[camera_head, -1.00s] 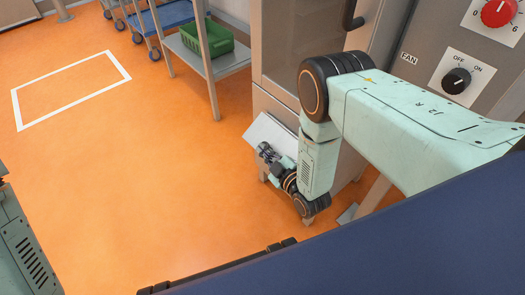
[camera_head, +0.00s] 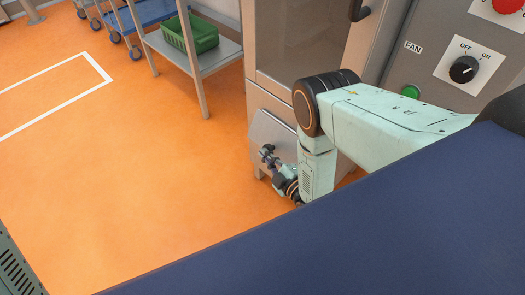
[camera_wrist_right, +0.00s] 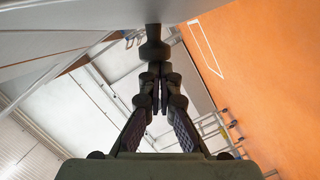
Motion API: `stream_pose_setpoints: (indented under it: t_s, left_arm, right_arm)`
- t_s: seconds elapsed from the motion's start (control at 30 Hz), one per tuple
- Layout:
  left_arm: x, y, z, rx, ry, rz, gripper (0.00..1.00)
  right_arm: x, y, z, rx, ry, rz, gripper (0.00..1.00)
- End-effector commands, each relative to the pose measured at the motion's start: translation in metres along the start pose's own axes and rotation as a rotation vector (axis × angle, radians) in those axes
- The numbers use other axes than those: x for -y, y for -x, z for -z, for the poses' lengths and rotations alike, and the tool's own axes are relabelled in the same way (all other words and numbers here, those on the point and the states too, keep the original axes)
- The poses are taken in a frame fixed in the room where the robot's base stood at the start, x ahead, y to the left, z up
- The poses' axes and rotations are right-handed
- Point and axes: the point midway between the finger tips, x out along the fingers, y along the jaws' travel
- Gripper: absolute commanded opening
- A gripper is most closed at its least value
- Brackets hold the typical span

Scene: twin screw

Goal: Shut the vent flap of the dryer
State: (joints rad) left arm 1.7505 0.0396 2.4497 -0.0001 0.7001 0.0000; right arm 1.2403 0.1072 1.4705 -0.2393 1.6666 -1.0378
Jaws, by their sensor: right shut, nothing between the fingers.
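The dryer (camera_head: 294,45) is a tall beige-grey cabinet. Its vent flap (camera_head: 272,132), a pale grey panel low on the front, stands tilted outward, its lower edge away from the cabinet. My right gripper (camera_head: 267,154) is at the flap's outer face near its lower edge; contact cannot be made out. In the right wrist view the gripper (camera_wrist_right: 154,75) is shut and empty, with a dark knob-like shape just beyond its tips. A grey panel, probably the flap (camera_wrist_right: 80,17), crosses the top there. My left gripper is out of view.
A metal trolley (camera_head: 226,52) with a green crate (camera_head: 190,36) stands left of the dryer, with blue carts behind. A control panel with a black fan knob (camera_head: 463,69) and green button (camera_head: 411,92) is at the right. The orange floor (camera_head: 130,190) at left is clear.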

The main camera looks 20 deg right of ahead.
Motion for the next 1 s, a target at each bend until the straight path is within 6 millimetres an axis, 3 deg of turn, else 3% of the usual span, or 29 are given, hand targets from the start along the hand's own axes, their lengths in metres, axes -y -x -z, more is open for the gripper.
stream_pose_setpoints:
  t_s: [0.5,1.0]
  left_arm:
    - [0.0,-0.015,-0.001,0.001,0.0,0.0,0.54]
    - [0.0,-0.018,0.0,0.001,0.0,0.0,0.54]
  right_arm:
    - [0.016,0.002,-0.031,0.001,-0.001,0.0,0.0]
    - [0.017,-0.003,-0.039,0.001,-0.002,0.001,0.0]
